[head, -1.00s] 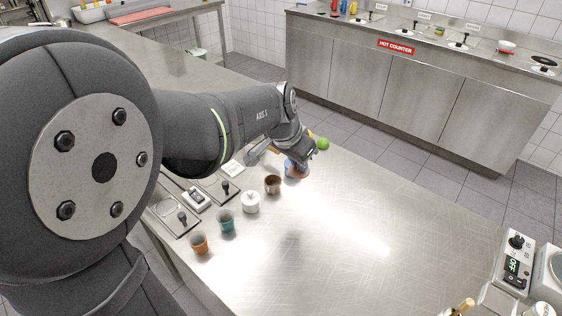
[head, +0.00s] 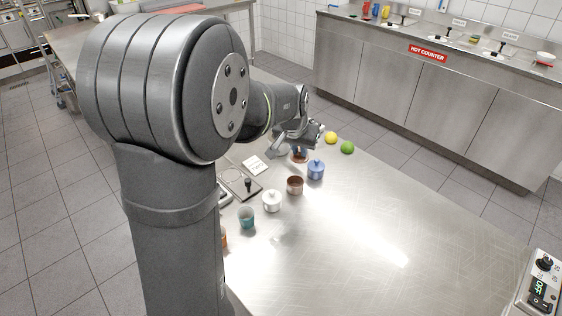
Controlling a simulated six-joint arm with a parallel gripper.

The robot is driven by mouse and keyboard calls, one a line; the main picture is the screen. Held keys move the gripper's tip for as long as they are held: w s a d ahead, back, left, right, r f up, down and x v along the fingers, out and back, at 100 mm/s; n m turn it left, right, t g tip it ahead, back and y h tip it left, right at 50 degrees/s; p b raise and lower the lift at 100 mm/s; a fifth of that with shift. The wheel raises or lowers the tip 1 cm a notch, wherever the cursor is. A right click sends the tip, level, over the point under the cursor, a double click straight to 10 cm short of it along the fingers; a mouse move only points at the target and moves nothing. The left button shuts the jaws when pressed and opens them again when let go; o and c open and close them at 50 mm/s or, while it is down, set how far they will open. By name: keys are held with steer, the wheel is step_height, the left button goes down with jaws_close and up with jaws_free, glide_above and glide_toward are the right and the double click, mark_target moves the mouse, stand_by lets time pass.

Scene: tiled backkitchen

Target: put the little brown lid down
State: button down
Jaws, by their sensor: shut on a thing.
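My gripper (head: 300,148) is at the far part of the steel table, pointing down and shut on the little brown lid (head: 299,157). The lid shows as a small brown disc under the fingers. Whether it touches the table is too small to tell. An open brown pot (head: 295,185) stands upright nearer than the lid, with no lid on it. A blue pot (head: 316,169) with its lid on stands just right of the gripper.
A white lidded pot (head: 272,201), a teal cup (head: 246,218) and a partly hidden orange cup (head: 224,239) stand in the row. A lemon (head: 330,137) and a lime (head: 347,147) lie beyond.

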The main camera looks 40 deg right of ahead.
steer(key=w+f, duration=0.1)
steer(key=w, duration=0.1)
steer(key=w+f, duration=0.1)
steer(key=w, duration=0.1)
steer(key=w+f, duration=0.2)
steer(key=shift+w+a, duration=0.3)
steer(key=shift+w, duration=0.05)
steer(key=shift+f, duration=2)
steer(key=shift+f, duration=0.1)
steer(key=c, duration=1.4)
jaws_free()
steer(key=shift+c, duration=0.2)
steer(key=shift+o, duration=0.2)
steer(key=v, duration=1.2)
